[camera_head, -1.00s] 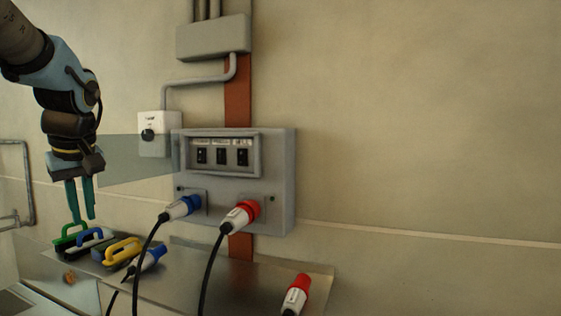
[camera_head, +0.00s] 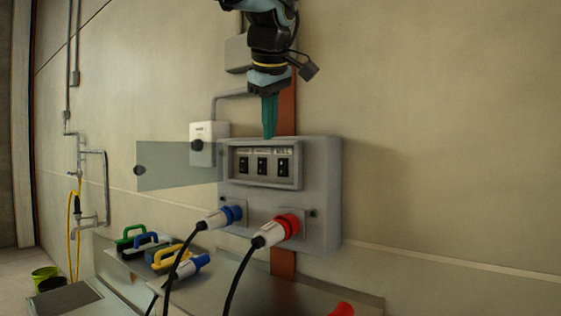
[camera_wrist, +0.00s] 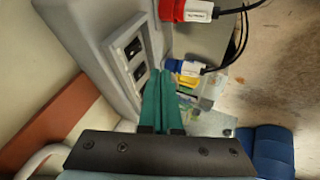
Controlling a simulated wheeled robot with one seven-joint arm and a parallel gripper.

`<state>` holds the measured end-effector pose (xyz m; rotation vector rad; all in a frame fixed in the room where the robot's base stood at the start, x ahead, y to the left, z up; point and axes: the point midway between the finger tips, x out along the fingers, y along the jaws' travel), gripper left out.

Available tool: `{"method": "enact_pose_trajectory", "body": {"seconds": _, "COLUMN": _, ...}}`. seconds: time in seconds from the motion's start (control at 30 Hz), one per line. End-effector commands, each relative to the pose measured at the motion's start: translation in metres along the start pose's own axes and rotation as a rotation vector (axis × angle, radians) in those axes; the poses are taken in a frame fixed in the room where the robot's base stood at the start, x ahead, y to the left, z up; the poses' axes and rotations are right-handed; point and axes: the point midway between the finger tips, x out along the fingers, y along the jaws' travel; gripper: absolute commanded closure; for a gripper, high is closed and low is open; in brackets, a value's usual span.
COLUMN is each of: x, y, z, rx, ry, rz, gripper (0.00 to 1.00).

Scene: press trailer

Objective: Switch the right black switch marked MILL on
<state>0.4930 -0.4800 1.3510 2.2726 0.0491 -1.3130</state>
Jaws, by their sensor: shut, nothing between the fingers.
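The grey switch box (camera_head: 325,190) is on the wall, with a framed window holding three black switches. The right black switch (camera_head: 283,166) sits under the label that reads MILL. The middle switch (camera_head: 262,166) and left switch (camera_head: 243,165) are beside it. My gripper (camera_head: 269,136) is shut and empty, pointing down, with its tips in front of or above the top of the box; I cannot tell the exact gap. In the wrist view its green fingers (camera_wrist: 161,75) lie together beside the switch frame, where two black switches show. Switch positions are too small to tell.
A blue plug (camera_head: 231,214) and a red plug (camera_head: 286,226) with black cables stick out below the switches. A clear flap (camera_head: 178,166) stands open at left. Brushes with coloured handles (camera_head: 170,257) lie on the shelf below. The wall at right is clear.

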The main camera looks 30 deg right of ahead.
Motion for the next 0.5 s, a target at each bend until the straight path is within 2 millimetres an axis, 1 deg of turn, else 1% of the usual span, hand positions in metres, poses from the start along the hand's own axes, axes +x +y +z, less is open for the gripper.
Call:
{"method": "enact_pose_trajectory", "body": {"seconds": 0.17, "x": 0.016, "y": 0.0, "z": 0.0, "rx": 0.001, "ry": -0.001, "rz": -0.004, "gripper": 1.0}}
{"method": "enact_pose_trajectory", "body": {"seconds": 0.27, "x": 0.033, "y": 0.0, "z": 0.0, "rx": 0.001, "ry": -0.001, "rz": -0.006, "gripper": 1.0}}
{"method": "enact_pose_trajectory", "body": {"seconds": 0.5, "x": 0.083, "y": 0.0, "z": -0.001, "rx": 0.002, "ry": -0.001, "rz": -0.007, "gripper": 1.0}}
